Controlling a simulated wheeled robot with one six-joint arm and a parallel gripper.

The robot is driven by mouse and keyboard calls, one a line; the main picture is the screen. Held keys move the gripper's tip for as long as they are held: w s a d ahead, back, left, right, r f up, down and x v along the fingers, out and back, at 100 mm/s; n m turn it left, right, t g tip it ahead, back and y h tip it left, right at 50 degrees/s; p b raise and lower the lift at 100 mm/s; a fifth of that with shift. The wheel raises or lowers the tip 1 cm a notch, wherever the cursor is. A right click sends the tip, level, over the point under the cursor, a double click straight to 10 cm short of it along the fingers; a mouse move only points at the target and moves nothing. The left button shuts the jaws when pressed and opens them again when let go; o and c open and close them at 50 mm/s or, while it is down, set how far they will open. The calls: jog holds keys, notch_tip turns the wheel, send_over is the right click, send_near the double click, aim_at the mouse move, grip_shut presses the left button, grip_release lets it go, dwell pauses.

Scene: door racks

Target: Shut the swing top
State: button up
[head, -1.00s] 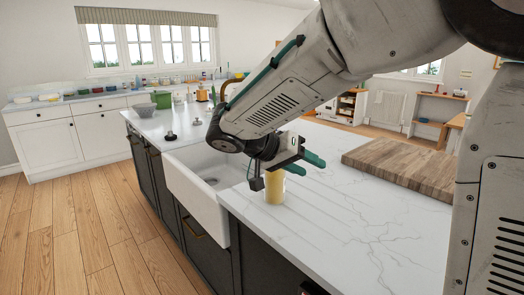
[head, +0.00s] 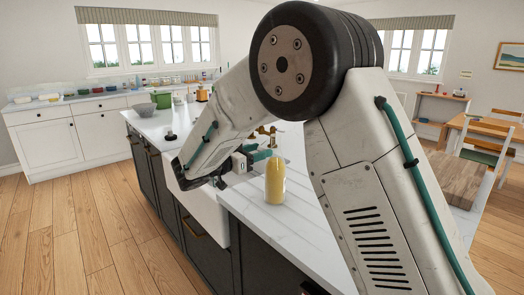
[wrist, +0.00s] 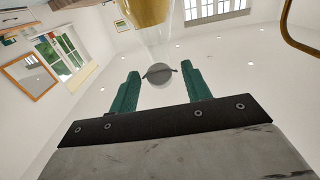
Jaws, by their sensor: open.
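A bottle (head: 275,184) with yellow contents stands upright on the white countertop beside the sink. In the wrist view its clear neck (wrist: 156,42) and gold body (wrist: 146,11) come in from the top edge. A round grey piece (wrist: 159,73), which looks like the swing top, shows at the neck's end with thin wire at its sides. I cannot tell whether it is seated. My gripper (head: 262,153) is at the left of the bottle's top in the head view. Its teal fingers (wrist: 161,80) are open, with the grey piece between them in the picture and no clear contact.
The white sink (head: 205,205) is left of the bottle, with a brass tap (head: 268,132) behind. A dark stopper-like object (head: 169,131) and a green container (head: 161,100) stand at the counter's far end.

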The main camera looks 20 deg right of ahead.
jog(key=shift+x, duration=0.85)
jog(key=c, duration=1)
